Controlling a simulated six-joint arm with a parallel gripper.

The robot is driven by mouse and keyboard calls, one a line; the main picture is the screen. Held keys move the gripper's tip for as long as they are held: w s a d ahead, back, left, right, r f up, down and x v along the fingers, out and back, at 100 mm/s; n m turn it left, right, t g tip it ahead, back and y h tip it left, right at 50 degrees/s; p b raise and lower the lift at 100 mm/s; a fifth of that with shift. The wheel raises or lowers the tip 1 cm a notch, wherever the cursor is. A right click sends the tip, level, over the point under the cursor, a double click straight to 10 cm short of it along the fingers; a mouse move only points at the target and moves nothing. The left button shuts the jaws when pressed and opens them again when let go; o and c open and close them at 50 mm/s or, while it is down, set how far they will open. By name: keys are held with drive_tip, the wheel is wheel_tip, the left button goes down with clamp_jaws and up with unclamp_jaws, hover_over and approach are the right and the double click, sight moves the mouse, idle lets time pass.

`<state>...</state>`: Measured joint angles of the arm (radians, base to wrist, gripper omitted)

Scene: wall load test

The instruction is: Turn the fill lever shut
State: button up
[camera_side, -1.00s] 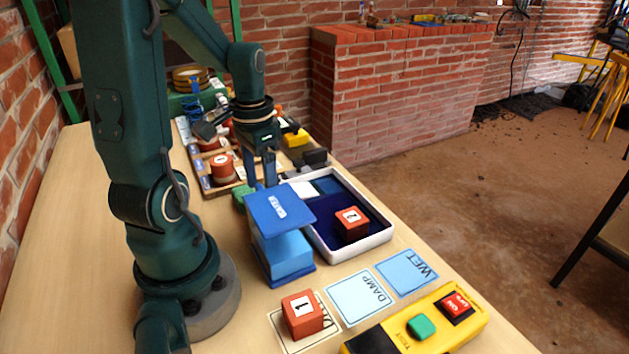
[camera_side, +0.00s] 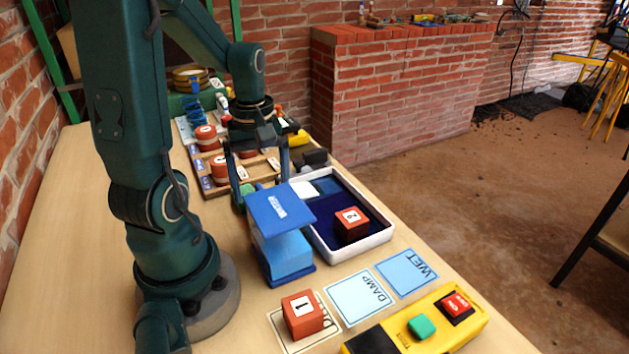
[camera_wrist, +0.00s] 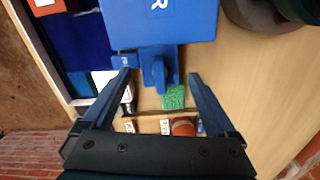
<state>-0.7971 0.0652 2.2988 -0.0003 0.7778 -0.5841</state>
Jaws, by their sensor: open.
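The blue water tank (camera_side: 287,255) stands on the table, its top marked WATER; it also fills the top of the wrist view (camera_wrist: 160,18). A blue lever (camera_wrist: 158,75) sticks out from its far side in the wrist view; in the side view it is hidden behind the tank. My gripper (camera_side: 262,192) is open, with its fingers spread behind the tank. In the wrist view my gripper (camera_wrist: 160,78) has one fingertip on each side of the lever, with gaps between; the left one is close to a small blue tab.
A green block (camera_wrist: 173,97) lies just beyond the lever. A white-rimmed tray (camera_side: 385,236) with a red block 2 (camera_side: 351,224) stands right of the tank. A wooden rack (camera_side: 213,190) with red pieces is behind. Red block 1 (camera_side: 303,314) and a yellow button box (camera_side: 470,325) are in front.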

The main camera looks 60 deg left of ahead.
drive_tip(key=shift+r+n, duration=0.1)
drive_tip(key=shift+n, duration=1.1)
wheel_tip(320, 180, up, 5)
drive_tip(key=shift+r, duration=0.1)
drive_tip(key=d+r+m, duration=0.1)
drive_tip(key=d+m, duration=0.1)
drive_tip(key=w+d+r+m+t, duration=0.1)
drive_tip(key=d+m, duration=0.1)
drive_tip(key=d, duration=0.1)
drive_tip(key=w+d+r+m+t+y, duration=0.1)
drive_tip(key=d+m, duration=0.1)
drive_tip(key=shift+d, duration=0.25)
drive_tip(key=d+m+t, duration=0.1)
drive_tip(key=d+m, duration=0.1)
drive_tip(key=m, duration=0.1)
drive_tip(key=s+d+m+t, duration=0.1)
drive_tip(key=d+m, duration=0.1)
drive_tip(key=m, duration=0.1)
drive_tip(key=s+d+r+m+t, duration=0.1)
drive_tip(key=d+m, duration=0.1)
drive_tip(key=shift+d+r+m+h, duration=0.1)
drive_tip(key=shift+d+m+h, duration=0.3)
drive_tip(key=shift+s+d+m+t, duration=0.25)
drive_tip(key=shift+m+t, duration=0.05)
drive_tip(key=shift+m, duration=0.8)
